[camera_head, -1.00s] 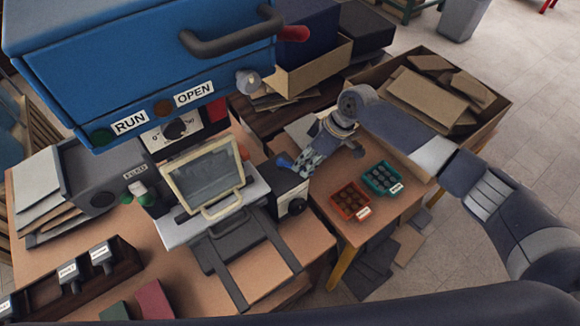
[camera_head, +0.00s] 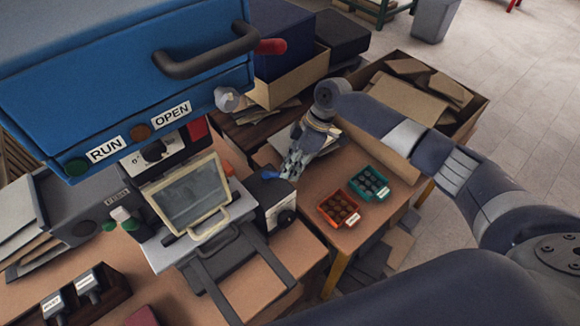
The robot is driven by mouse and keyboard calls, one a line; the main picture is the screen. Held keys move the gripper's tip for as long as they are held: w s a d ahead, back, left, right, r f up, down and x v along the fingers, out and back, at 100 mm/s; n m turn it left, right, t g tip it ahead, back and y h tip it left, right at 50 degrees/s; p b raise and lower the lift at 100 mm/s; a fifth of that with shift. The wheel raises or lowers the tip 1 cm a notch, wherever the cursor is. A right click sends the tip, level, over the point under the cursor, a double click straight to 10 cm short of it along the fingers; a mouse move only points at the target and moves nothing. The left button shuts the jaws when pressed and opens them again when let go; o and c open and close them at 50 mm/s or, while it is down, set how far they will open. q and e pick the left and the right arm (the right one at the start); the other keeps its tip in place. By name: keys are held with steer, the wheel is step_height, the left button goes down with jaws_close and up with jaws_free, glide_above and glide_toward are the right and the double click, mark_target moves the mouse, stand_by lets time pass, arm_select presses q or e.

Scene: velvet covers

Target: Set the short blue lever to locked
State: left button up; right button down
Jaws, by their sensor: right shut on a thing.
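The short blue lever (camera_head: 268,175) shows as a small blue end at the top of a black-and-white box with a dark knob (camera_head: 286,217). My right gripper (camera_head: 291,166) comes down from the upper right. Its fingers are shut at the lever and hide most of it. I cannot read any locked mark near the lever, so its setting is unclear. My left gripper is out of view.
A framed screen (camera_head: 192,196) stands left of the box. Orange (camera_head: 339,208) and teal (camera_head: 370,182) trays sit on the right table. A cardboard bin (camera_head: 480,115) stands behind.

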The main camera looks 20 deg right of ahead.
steer(key=c, duration=1.6)
jaws_free()
steer(key=shift+o, duration=0.2)
steer(key=shift+d+r, duration=0.1)
steer(key=v, duration=1.1)
steer(key=shift+r, duration=0.35)
steer(key=shift+w+d, duration=0.1)
steer(key=shift+d, duration=0.05)
